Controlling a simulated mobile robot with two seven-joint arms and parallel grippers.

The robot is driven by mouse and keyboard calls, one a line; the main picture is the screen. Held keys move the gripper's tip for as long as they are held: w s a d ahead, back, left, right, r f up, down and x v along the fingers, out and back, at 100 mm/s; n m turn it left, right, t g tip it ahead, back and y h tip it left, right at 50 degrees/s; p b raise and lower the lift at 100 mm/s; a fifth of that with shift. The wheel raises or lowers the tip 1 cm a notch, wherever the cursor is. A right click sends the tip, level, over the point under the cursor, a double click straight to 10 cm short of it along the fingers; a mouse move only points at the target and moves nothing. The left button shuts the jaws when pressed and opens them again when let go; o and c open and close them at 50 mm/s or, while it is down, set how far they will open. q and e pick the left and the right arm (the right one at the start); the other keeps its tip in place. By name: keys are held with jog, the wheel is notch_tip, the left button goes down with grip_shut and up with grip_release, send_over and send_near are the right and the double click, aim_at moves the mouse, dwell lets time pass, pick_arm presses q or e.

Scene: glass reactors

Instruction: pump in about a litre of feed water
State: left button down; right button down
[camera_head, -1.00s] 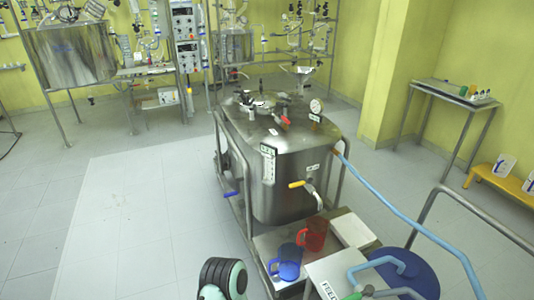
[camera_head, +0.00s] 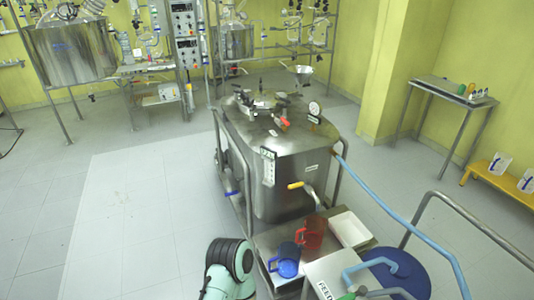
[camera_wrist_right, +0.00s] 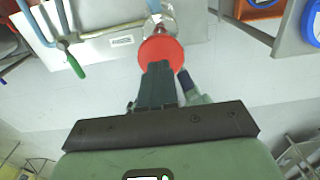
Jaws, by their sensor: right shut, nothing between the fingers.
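My right gripper (camera_wrist_right: 160,75) shows in the right wrist view with its dark fingers shut and empty. Its tips are at the near edge of a round red disc (camera_wrist_right: 162,52); I cannot tell whether they touch. A clear round part (camera_wrist_right: 162,20) lies behind the disc. A box labelled FEED (camera_head: 324,290) stands at the bottom of the head view, with a green handle (camera_head: 348,296); the handle also shows in the wrist view (camera_wrist_right: 76,67). A blue drum (camera_head: 410,276) and a light blue hose (camera_head: 405,220) are beside it. The steel vessel (camera_head: 290,180) has a sight gauge (camera_head: 268,167). My left gripper is not in view.
A blue jug (camera_head: 285,262), a red jug (camera_head: 311,236) and a white tray (camera_head: 349,229) stand on the cart ledge. A yellow-handled valve (camera_head: 297,185) sits above them. Metal rails (camera_head: 470,225) rise at the right. The floor at the left is clear.

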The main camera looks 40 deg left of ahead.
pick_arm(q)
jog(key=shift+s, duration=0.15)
pick_arm(e)
jog(key=shift+s, duration=0.15)
